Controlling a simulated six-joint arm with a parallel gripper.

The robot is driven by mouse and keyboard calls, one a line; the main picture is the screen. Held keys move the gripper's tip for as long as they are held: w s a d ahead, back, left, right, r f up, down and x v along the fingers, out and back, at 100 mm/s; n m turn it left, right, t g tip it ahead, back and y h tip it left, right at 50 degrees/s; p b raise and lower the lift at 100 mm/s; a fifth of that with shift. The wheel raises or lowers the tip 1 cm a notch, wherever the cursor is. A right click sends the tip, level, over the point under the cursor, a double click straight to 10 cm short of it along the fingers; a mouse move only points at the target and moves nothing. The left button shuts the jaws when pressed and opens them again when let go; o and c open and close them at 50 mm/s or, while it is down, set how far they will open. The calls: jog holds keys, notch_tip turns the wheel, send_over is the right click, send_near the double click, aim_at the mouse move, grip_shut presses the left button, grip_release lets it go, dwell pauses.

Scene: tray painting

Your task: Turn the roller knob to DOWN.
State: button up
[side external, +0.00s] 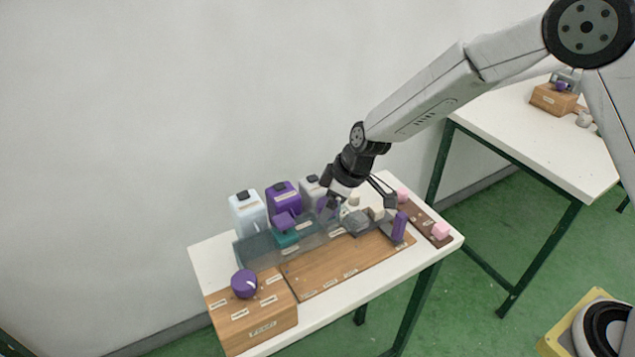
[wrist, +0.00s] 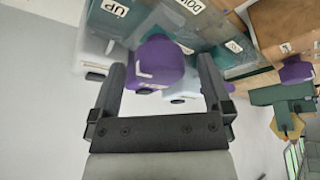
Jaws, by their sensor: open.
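In the wrist view a rounded purple knob (wrist: 160,56) with a white mark lies between the two fingers of my open gripper (wrist: 162,63). Gaps show on both sides in that view, but contact is unclear. The UP label (wrist: 115,7) is beyond it at upper left and the DOWN label (wrist: 190,4) at upper right, both upside down. The mark does not clearly point to either. In the side view my gripper (side external: 330,207) is low at the back of the table and partly hides the purple part beside it.
White and purple bottles (side external: 284,196) stand along the back, close to my gripper. A teal tray (side external: 262,247) lies in front of them. A wooden box with another purple knob (side external: 244,283) is at the left. An upright purple piece (side external: 398,227) stands at the right. The wooden board (side external: 335,270) is clear.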

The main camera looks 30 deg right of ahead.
jog(key=shift+f, duration=0.1)
jog(key=shift+c, duration=0.2)
jog(key=c, duration=1.2)
jog(key=shift+c, duration=0.2)
jog(key=shift+m, duration=0.8)
jog(key=shift+a+m+t+h, duration=0.1)
jog(key=shift+m+t+h, duration=0.55)
jog(key=shift+m, duration=0.95)
jog(key=shift+m+h, duration=0.95)
jog(key=shift+m, duration=1.25)
jog(key=shift+a+m+g+h, duration=0.2)
jog(key=shift+m+h, duration=0.7)
jog(key=shift+m, duration=1.2)
jog(key=shift+m+g+h, duration=0.55)
jog(key=shift+m+h, duration=0.15)
jog(key=shift+m, duration=1.6)
